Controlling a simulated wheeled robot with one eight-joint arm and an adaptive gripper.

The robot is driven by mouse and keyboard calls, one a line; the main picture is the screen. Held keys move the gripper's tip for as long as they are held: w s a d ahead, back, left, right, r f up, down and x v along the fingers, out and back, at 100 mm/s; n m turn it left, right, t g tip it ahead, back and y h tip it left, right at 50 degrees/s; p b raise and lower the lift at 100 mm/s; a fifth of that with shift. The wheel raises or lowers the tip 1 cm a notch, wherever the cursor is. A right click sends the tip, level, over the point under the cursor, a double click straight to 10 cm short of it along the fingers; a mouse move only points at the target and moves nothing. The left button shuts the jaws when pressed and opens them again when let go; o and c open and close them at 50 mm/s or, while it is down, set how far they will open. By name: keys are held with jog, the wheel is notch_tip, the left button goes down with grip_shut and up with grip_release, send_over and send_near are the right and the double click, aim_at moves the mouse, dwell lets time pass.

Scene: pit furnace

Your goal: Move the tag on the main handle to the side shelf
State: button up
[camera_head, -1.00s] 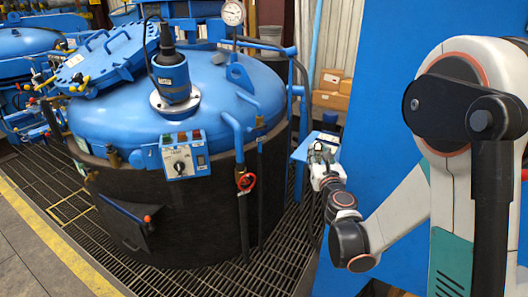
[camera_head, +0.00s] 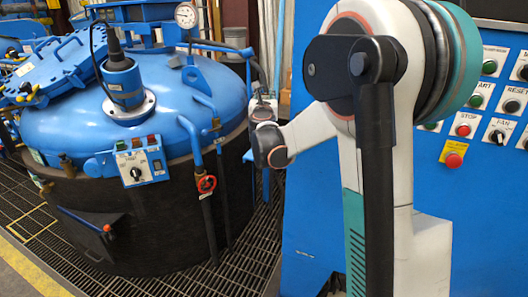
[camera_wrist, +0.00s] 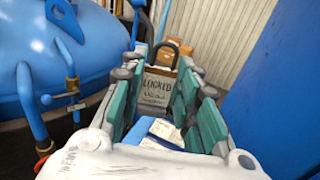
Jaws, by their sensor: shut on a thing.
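My gripper (camera_wrist: 158,82) is shut on a grey tag (camera_wrist: 156,86) marked "LOCKED", with a dark padlock-like loop at its top. The tag is upright between the teal fingers. In the head view my gripper (camera_head: 263,106) is small and partly hidden behind my arm, and the tag cannot be made out. The side shelf (camera_head: 247,156) is a blue ledge just below my gripper, mostly hidden by my arm. In the wrist view a blue surface (camera_wrist: 166,144) with white papers lies beneath the tag, apparently this shelf. I cannot tell whether the tag touches it.
The blue-lidded furnace (camera_head: 165,85) stands left, with a red valve wheel (camera_head: 206,184) on its near side. A blue control panel (camera_head: 450,190) with buttons stands right. Cardboard boxes (camera_wrist: 164,53) are behind the tag.

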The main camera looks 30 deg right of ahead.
notch_tip(320, 180, down, 19)
jog(key=b, duration=0.6)
jog(key=shift+r, duration=0.25)
jog(key=o, duration=0.6)
jog(key=shift+f, duration=0.2)
jog(key=o, duration=0.4)
jog(key=shift+o, duration=0.2)
